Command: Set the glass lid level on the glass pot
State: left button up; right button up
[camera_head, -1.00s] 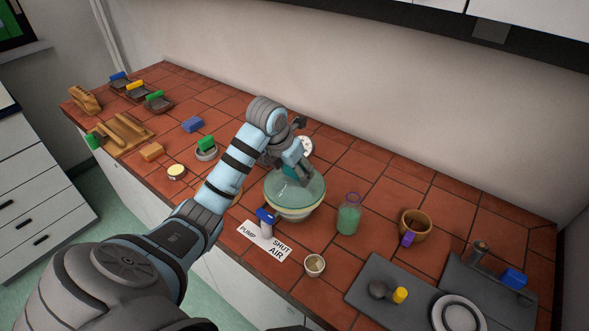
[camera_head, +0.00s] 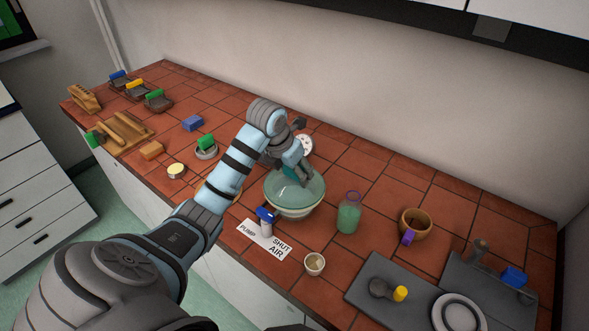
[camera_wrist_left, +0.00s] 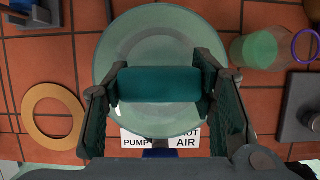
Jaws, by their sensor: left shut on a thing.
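The round glass lid (camera_head: 312,187) is a pale green see-through disc with a teal bar handle (camera_head: 291,173). It lies over the glass pot (camera_head: 293,215) and looks about level with the rim. I cannot tell whether it touches all round. My left gripper (camera_head: 296,174) is shut on the lid's handle from above. In the left wrist view the teal handle (camera_wrist_left: 160,84) sits between the two fingers, and the lid (camera_wrist_left: 160,35) covers the pot beneath. My right gripper is not in view.
A blue-topped pump (camera_head: 266,220) stands by a PUMP SHUT AIR card (camera_head: 255,240) in front of the pot. A jar of green liquid (camera_head: 348,215) stands to the right, a small cup (camera_head: 314,264) in front. A wooden bowl (camera_head: 415,222) and grey trays (camera_head: 372,270) lie farther right.

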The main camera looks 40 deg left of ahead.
pick_arm(q)
jog(key=o, duration=1.5)
jog(key=shift+o, duration=0.2)
jog(key=shift+r, duration=0.1)
jog(key=v, duration=0.5)
jog(key=shift+r, duration=0.15)
jog(key=s, duration=1.2)
jog(key=shift+d+f, duration=0.25)
jog(key=shift+d, duration=0.05)
jog(key=shift+s+a, duration=0.1)
jog(key=shift+a, duration=0.05)
